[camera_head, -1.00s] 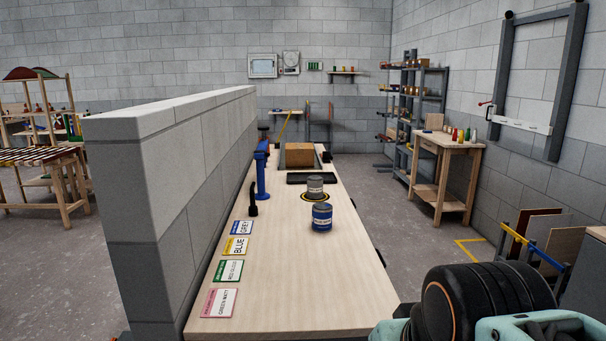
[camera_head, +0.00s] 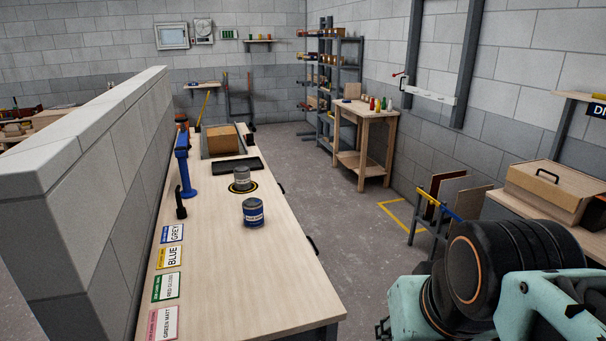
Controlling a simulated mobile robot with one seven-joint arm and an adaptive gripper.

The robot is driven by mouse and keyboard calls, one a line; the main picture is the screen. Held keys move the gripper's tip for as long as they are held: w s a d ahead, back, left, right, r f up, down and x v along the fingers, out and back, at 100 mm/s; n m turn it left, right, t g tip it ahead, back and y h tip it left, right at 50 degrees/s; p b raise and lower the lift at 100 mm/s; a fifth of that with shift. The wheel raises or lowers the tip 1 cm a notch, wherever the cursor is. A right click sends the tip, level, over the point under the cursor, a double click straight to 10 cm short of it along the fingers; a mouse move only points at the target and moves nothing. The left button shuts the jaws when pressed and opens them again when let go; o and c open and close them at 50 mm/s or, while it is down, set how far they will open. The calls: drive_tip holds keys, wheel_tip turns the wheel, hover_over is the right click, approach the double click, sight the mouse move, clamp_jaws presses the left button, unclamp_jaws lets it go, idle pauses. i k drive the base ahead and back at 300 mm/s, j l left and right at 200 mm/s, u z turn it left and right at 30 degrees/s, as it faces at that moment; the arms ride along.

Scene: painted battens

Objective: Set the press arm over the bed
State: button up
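A blue press (camera_head: 188,172) stands upright at the left edge of the long wooden bench, against the low block wall. Its short arm is at the top of the post; which way it points is hard to tell. A round yellow-and-black ringed spot (camera_head: 235,188) lies to its right, with a grey can (camera_head: 241,178) standing on it. I cannot tell whether this spot is the bed. A blue can (camera_head: 253,213) stands on the bench nearer to me. My arm's teal and black links fill the lower right; my gripper's fingers do not show.
A black handle-like piece (camera_head: 181,203) stands before the press. A black tray (camera_head: 238,165) and a cardboard box (camera_head: 222,139) lie beyond. Label cards (camera_head: 165,287) line the bench's left edge. The bench's (camera_head: 240,285) near part is clear. Open floor lies to its right.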

sight(180, 150)
drive_tip(key=i+l+z, duration=0.1)
drive_tip(key=z, duration=0.25)
drive_tip(key=i+z, duration=0.1)
drive_tip(key=z, duration=0.25)
drive_tip(key=i+z, duration=0.1)
drive_tip(key=z, duration=0.3)
drive_tip(key=i, duration=1.15)
drive_tip(key=i+l+u, duration=0.1)
drive_tip(key=i+u, duration=0.2)
drive_tip(key=i, duration=0.2)
drive_tip(key=i+l+u, duration=0.2)
drive_tip(key=i+u, duration=1)
drive_tip(key=i, duration=0.15)
drive_tip(key=i+u, duration=0.25)
drive_tip(key=i, duration=0.9)
drive_tip(key=i+j+z, duration=0.2)
drive_tip(key=i, duration=2.15)
drive_tip(key=i+u, duration=0.2)
drive_tip(key=u, duration=0.25)
drive_tip(key=i+l+u, duration=0.15)
drive_tip(key=u, duration=0.3)
